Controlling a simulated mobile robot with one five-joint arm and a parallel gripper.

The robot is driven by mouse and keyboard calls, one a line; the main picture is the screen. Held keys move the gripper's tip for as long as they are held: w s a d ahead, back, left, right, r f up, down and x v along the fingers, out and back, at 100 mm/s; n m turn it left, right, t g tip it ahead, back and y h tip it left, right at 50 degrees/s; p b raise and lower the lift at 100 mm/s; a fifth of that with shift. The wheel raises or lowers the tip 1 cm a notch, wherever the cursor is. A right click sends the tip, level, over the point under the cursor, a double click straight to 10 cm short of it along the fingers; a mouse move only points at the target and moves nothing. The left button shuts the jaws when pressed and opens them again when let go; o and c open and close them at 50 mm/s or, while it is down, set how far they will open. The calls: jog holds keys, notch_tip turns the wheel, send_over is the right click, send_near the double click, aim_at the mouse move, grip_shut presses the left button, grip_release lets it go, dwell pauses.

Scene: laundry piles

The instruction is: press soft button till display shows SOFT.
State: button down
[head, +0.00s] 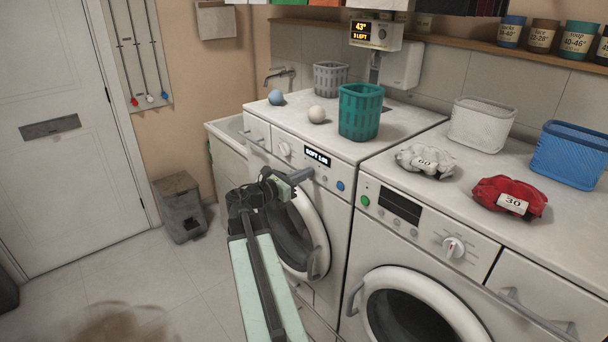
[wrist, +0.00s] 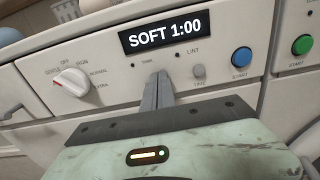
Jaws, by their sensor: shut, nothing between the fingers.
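The left machine's black display (head: 317,158) reads SOFT 1:00 clearly in the wrist view (wrist: 174,29). My gripper (head: 306,174) is shut and empty, with its fingertips at the panel just below the display; they also show in the wrist view (wrist: 159,78). I cannot tell whether the tips touch the panel. No button labelled soft is readable; the spot behind the fingers is hidden. A small grey round button (wrist: 198,71) sits just right of the fingertips, its label too blurred to read.
A white dial (wrist: 72,82) is left of the fingers. A blue start button (wrist: 241,57) is to the right, and a green one (wrist: 302,45) is on the neighbouring machine. A teal basket (head: 360,112) stands on top. Open floor (head: 110,285) lies left.

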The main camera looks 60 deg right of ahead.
jog(key=shift+s+d+r, duration=0.15)
jog(key=shift+d, duration=0.1)
jog(key=v, duration=1.4)
jog(key=shift+a, duration=0.25)
dwell(0.9)
jog(key=w+a+r+n+t+p, duration=0.1)
jog(key=w+a+r+t+p, duration=0.15)
jog(key=w+a, duration=0.35)
jog(key=w+a+f+t+y+p, duration=0.25)
jog(key=w+a+f+y, duration=0.3)
jog(key=a+f, duration=0.5)
jog(key=a+f+m+y, duration=0.3)
jog(key=a+m+y, duration=0.1)
jog(key=a, duration=0.5)
jog(key=a+f+m+y, duration=0.3)
jog(key=a+m, duration=0.3)
jog(key=a, duration=0.4)
jog(key=a+f+m+y, duration=0.4)
jog(key=a+m, duration=0.1)
jog(key=a, duration=0.5)
jog(key=shift+w+t+y+p, duration=0.3)
jog(key=shift+w+y+p, duration=0.05)
jog(key=shift+p, duration=0.1)
